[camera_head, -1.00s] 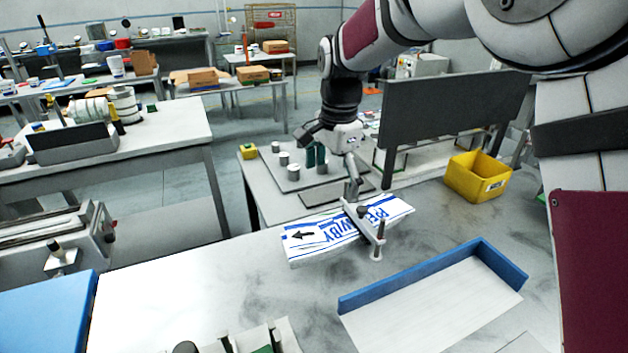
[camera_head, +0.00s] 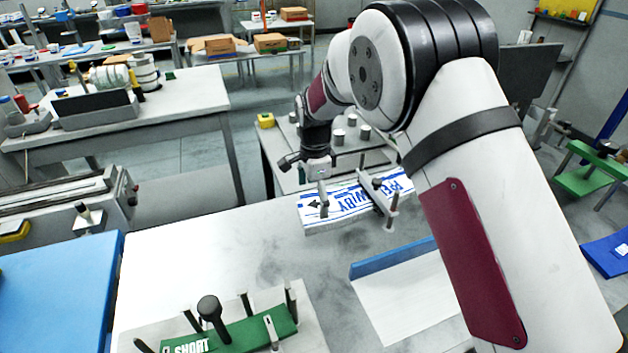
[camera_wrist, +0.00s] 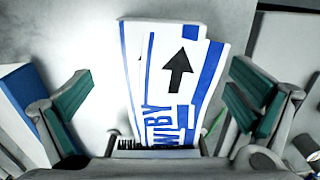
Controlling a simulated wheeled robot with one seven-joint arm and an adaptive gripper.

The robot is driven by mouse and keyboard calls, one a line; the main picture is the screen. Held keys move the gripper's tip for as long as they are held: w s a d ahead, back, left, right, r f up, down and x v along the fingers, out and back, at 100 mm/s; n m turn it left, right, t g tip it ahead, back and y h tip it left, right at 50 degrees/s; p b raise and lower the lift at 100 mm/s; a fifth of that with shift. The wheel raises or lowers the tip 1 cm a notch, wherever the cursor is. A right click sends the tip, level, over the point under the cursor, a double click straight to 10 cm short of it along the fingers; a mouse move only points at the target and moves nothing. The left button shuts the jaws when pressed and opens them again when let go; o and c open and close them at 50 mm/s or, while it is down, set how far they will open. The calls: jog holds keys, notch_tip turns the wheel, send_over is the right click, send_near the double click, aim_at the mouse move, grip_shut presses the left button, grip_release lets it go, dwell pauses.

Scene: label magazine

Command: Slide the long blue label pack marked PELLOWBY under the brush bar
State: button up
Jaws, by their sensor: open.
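The long label pack (camera_head: 345,204) is white with blue stripes, blue PELLOWBY lettering and a black arrow. It lies at the table's back edge, lettering partly covered. The brush bar (camera_head: 374,191) crosses over it, with pack showing on both sides. In the wrist view the pack (camera_wrist: 172,80) has uneven, fanned layers, and dark bristles (camera_wrist: 155,144) lie across its lettering. My gripper (camera_head: 324,200) is open and empty above the arrow end. In the wrist view its green-padded fingers stand wide apart either side of the pack. My arm hides the pack's right end.
A blue-edged white tray (camera_head: 392,258) lies in front of the pack. A green block marked SHORT (camera_head: 240,335) sits among upright posts at the front. A blue surface (camera_head: 60,295) is at left. The table between is clear.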

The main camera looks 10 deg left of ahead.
aim_at(315, 212)
jog(key=shift+f+p, duration=0.35)
jog(key=shift+f, duration=2.4)
